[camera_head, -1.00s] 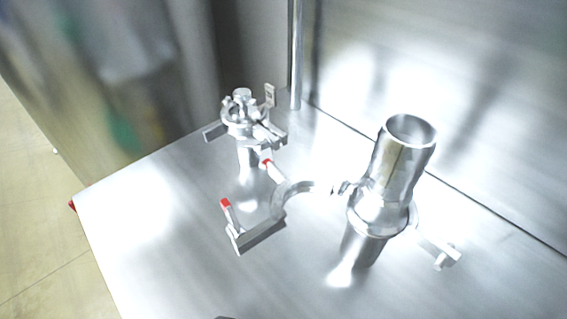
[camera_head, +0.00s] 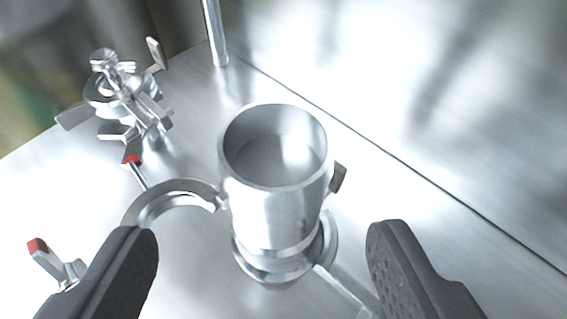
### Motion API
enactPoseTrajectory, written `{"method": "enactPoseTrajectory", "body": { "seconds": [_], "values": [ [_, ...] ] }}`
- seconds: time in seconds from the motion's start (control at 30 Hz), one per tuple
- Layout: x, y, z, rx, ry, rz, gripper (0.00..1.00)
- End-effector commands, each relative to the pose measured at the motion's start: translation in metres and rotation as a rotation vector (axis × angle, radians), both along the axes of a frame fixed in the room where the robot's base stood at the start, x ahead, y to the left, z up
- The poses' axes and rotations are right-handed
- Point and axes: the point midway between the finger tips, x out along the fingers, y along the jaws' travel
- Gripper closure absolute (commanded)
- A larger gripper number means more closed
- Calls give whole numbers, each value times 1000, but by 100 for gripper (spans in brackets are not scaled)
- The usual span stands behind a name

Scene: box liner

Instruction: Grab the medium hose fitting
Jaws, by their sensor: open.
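A shiny metal hose fitting (camera_head: 275,205), a cylinder with an open top and a flange near its base, stands upright in the middle of the view. My gripper (camera_head: 264,240) is open, with one dark finger to the left of the fitting and one to the right. Neither finger touches it in this view. An open metal clamp (camera_head: 172,197) with red-tipped parts lies beside the fitting on its left. The lower end of the fitting is partly hidden by its own flange.
A second, smaller metal fitting with a clamp and handles (camera_head: 118,92) stands at the upper left. A thin vertical metal post (camera_head: 215,35) rises behind. The shiny metal surface (camera_head: 400,195) is bare to the right, with a seam running diagonally across it.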

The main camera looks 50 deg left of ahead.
Motion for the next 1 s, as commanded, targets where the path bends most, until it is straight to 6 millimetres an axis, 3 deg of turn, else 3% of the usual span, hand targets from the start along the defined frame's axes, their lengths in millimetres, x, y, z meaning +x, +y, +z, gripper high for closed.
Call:
{"method": "enactPoseTrajectory", "body": {
  "seconds": [0.2,1.0],
  "values": [
    [12,22,-12,0,-2,3,35],
    [44,61,-40,-2,1,4,35]
  ]
}}
